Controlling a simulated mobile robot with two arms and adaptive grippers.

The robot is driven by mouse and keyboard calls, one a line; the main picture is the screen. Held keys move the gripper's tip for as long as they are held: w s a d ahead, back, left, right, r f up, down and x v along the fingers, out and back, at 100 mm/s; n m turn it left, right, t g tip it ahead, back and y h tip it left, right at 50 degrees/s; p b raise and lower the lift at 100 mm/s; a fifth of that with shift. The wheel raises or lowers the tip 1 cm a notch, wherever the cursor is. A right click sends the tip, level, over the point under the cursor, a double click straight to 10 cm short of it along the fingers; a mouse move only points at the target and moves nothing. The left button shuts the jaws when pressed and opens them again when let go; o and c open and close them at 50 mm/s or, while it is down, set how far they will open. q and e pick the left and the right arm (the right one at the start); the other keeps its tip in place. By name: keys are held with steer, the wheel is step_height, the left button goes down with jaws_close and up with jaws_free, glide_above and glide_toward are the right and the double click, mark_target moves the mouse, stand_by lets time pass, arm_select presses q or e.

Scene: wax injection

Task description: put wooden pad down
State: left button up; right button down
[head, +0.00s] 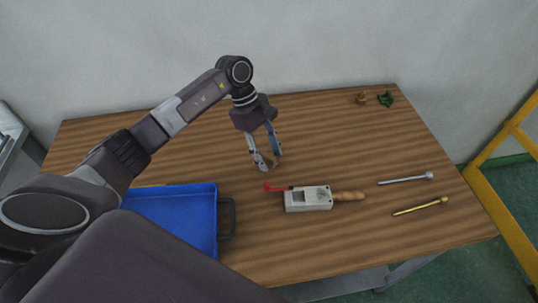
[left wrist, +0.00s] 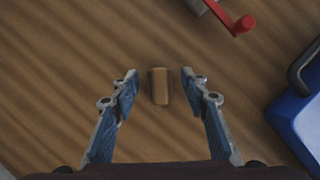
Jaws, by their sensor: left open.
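The wooden pad is a small brown block (left wrist: 159,86) lying on the wooden table between my left gripper's fingertips in the left wrist view. In the head view the pad (head: 272,166) is mostly hidden by the fingers. My left gripper (head: 265,165) points down just above the table and is open. In the left wrist view its blue-padded fingers (left wrist: 159,84) stand on either side of the pad with a gap on each side. My right gripper is not in view.
A metal tool with a red lever (head: 309,199) and wooden handle lies right of the gripper. A blue tray (head: 205,225) with a dark handle is at the front left. Two rods (head: 405,180) (head: 420,206) lie at the right. Small brass (head: 362,98) and green (head: 386,99) parts sit at the back.

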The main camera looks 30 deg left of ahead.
arm_select(q)
steer(key=b+v, duration=0.3)
steer(key=v, duration=0.8)
steer(key=shift+r, duration=0.25)
steer(key=shift+s+f, duration=0.1)
